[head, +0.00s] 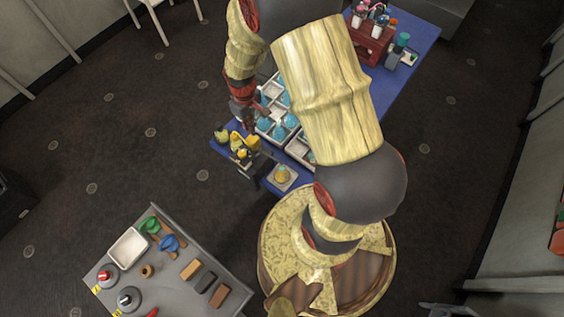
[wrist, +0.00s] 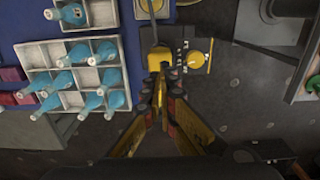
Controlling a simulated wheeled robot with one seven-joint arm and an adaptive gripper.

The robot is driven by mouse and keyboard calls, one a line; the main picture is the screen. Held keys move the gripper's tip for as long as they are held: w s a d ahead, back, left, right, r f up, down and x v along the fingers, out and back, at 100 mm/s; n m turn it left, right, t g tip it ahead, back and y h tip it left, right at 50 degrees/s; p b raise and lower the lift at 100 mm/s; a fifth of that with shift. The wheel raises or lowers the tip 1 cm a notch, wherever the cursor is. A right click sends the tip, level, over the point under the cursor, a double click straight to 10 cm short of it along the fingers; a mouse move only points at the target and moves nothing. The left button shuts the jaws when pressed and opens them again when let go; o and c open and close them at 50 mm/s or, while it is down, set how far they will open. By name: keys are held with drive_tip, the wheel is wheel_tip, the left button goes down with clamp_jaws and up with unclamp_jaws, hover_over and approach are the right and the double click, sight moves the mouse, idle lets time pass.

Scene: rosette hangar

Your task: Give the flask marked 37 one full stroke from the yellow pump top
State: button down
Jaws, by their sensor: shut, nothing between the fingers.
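The yellow pump top (wrist: 155,60) shows in the wrist view just beyond my fingertips, at the edge of the blue table. A dark panel with small marks and a round yellow dial (wrist: 195,60) is beside it. My gripper (wrist: 163,84) is shut and empty. Its fingertips overlap the pump's near side in the picture; I cannot tell whether they touch. In the head view a small flask with a yellowish base (head: 282,174) stands on a white square plate at the table's near end. I cannot read a 37 on any flask.
White divided trays (wrist: 62,107) hold several blue flasks on the blue table (head: 400,85). A red rack (head: 367,48) with bottles stands at its far end. A grey bench (head: 180,297) with a white tray, knobs and blocks is at lower left. Dark floor lies between.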

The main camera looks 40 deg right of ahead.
wheel_tip(320, 180, up, 3)
drive_tip(key=shift+r+p, duration=0.2)
drive_tip(key=shift+p, duration=0.8)
idle(1.5)
